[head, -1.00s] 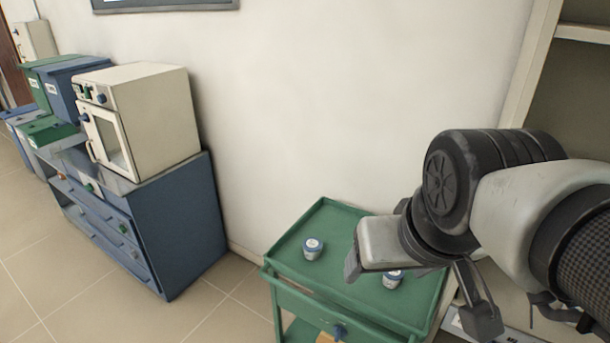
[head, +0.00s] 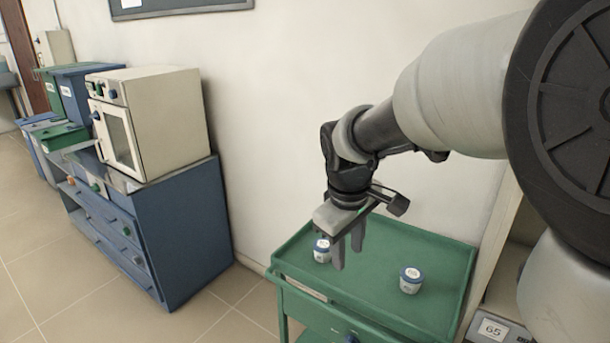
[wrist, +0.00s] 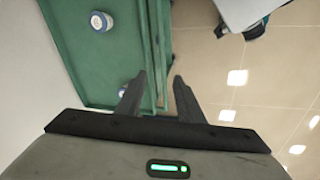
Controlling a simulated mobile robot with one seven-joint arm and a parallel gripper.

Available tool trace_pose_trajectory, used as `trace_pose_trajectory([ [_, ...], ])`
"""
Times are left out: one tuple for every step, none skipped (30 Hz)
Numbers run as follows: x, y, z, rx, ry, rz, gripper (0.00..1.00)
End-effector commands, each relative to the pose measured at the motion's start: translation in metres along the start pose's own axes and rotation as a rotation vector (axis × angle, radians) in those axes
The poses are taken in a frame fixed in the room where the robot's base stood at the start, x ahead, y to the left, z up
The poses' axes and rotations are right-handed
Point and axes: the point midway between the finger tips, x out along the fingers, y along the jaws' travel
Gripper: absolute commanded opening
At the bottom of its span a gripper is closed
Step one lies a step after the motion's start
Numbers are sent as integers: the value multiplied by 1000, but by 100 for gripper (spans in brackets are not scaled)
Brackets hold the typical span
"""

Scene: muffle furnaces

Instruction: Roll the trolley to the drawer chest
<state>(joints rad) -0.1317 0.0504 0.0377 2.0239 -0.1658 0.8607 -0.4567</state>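The green trolley (head: 440,262) stands against the wall, right of the blue drawer chest (head: 185,232), with a narrow strip of floor between them. Two small white jars with blue lids stand on its top: one (head: 321,251) near its left side, partly beside my fingers, the other (head: 410,280) further right. My gripper (head: 348,252) points down at the trolley top, near its front side. In the wrist view my fingers (wrist: 158,88) are apart with nothing held, and the trolley's green edge (wrist: 157,45) runs between them in the picture. I cannot tell whether they touch it.
A cream furnace (head: 160,120) stands on the chest, with blue and green bins (head: 75,90) behind it. A box labelled 65 (head: 492,329) is at the right, beside the trolley. Tiled floor (head: 60,270) in front of the chest is clear.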

Motion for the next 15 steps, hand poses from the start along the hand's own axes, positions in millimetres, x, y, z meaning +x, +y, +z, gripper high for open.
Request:
trace_pose_trajectory([
  [36, -4, -11, -59, -23, -13, 34],
  [48, -5, -17, -90, -32, -16, 34],
  [62, -5, -23, -128, -43, -20, 34],
  [71, -6, -27, -152, -50, -24, 34],
  [78, -7, -31, -172, -54, -27, 34],
  [86, -7, -34, -194, -60, -30, 34],
  [90, -8, -37, -208, -63, -31, 34],
  [94, -8, -38, -217, -65, -32, 34],
  [97, -8, -40, -226, -67, -33, 34],
  [99, -8, -40, -230, -68, -33, 34],
  [101, -8, -40, -232, -69, -34, 34],
  [105, -8, -40, -232, -70, -34, 34],
  [108, -8, -39, -232, -71, -35, 34],
  [112, -9, -38, -231, -72, -35, 34],
  [119, -9, -38, -231, -72, -35, 34],
])
